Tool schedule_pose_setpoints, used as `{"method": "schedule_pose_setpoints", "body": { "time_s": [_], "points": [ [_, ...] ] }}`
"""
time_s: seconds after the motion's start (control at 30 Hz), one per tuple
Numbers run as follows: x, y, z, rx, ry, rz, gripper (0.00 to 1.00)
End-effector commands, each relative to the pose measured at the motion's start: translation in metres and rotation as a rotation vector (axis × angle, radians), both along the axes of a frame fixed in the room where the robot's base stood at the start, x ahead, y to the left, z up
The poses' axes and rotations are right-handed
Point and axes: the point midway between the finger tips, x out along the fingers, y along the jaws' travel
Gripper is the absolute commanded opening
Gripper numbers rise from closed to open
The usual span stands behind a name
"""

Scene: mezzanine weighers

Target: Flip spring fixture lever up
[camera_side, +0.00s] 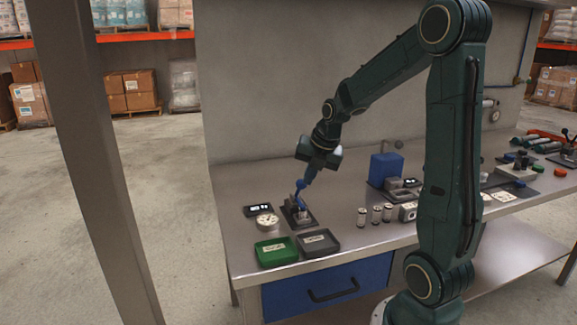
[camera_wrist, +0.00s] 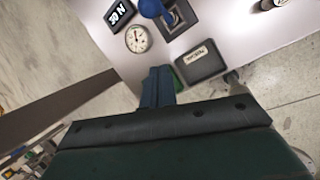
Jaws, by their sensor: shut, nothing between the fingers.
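The spring fixture (camera_side: 303,219) stands on a dark base plate near the left end of the steel bench. Its blue-tipped lever (camera_side: 299,191) rises from it, and the lever's exact angle is hard to judge. In the wrist view the blue lever knob (camera_wrist: 151,8) is at the top edge, beside the dark fixture plate (camera_wrist: 188,17). My gripper (camera_side: 308,181) points down with its blue fingers just above the lever; I cannot tell whether they touch. In the wrist view my gripper (camera_wrist: 158,70) is shut and empty, its fingers side by side.
A force display (camera_side: 258,210) and a round dial (camera_side: 267,222) sit left of the fixture. A green tray (camera_side: 276,262) and a grey tray (camera_side: 319,254) lie in front. Several small cylinders (camera_side: 376,214) and a blue block (camera_side: 386,169) stand to the right.

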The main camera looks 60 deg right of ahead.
Motion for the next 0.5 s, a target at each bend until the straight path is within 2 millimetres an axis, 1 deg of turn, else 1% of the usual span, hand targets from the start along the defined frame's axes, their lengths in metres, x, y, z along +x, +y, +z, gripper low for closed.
{"method": "schedule_pose_setpoints", "body": {
  "time_s": [0.27, 0.5],
  "points": [
    [0.007, -0.002, -0.018, 0.002, 0.002, 0.001, 0.0],
    [0.016, -0.006, -0.044, 0.003, 0.003, 0.001, 0.0]
  ]
}}
